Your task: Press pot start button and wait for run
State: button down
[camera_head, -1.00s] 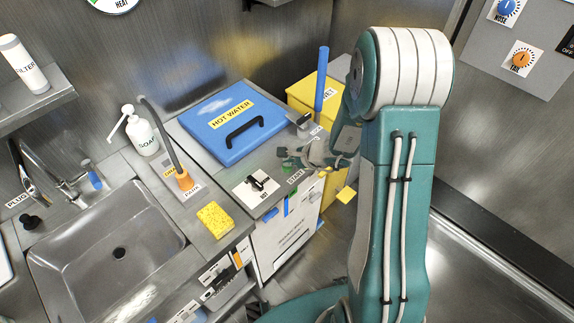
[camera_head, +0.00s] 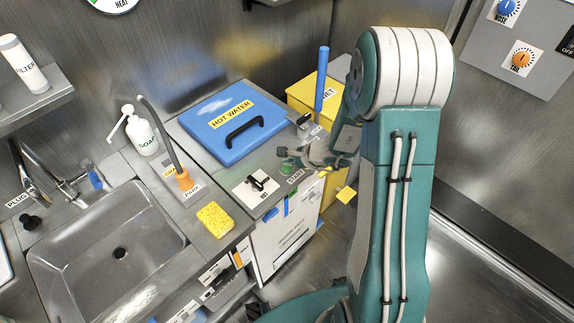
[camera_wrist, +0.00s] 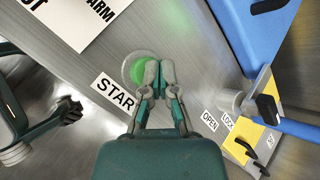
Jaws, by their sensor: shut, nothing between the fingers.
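The pot has a blue lid (camera_head: 218,139) marked HOT WATER with a black handle, set in the metal counter; its blue edge shows in the wrist view (camera_wrist: 243,28). The round start button (camera_wrist: 138,68) is green with a grey rim, above a label (camera_wrist: 113,93) reading "STAR", its end covered. My gripper (camera_wrist: 158,72) is shut and empty. Its fingertips overlap the right side of the button in the wrist view; I cannot tell whether they touch it.
A metal latch (camera_wrist: 237,101) beside OPEN and LOCK labels is right of my gripper. A black switch (camera_head: 262,183) sits on a white plate at the counter front. A yellow bin (camera_head: 308,92) with a blue upright handle (camera_head: 321,80) stands behind. Sponge, soap and sink are left.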

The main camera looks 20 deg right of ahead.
jog(key=shift+r, duration=0.6)
jog(key=shift+r, duration=2.5)
jog(key=shift+r, duration=0.1)
jog(key=s+a+r+n+g, duration=0.1)
jog(key=s+a+r+n, duration=0.2)
jog(key=s+r+n, duration=0.3)
jog(key=s+a+r+n+g, duration=0.1)
jog(key=s+a+r+n, duration=0.2)
jog(key=s+r+n, duration=0.3)
jog(key=s+d+r+n+h, duration=0.2)
jog(key=s+r+n+h, duration=0.1)
jog(key=s, duration=0.3)
jog(key=s+d+r+n+h, duration=0.3)
jog(key=s+r, duration=0.2)
jog(key=s, duration=0.1)
jog(key=shift+s+d+n+t, duration=0.25)
jog(key=shift+s+n+t, duration=0.05)
jog(key=shift+s+t, duration=0.1)
dwell(2.0)
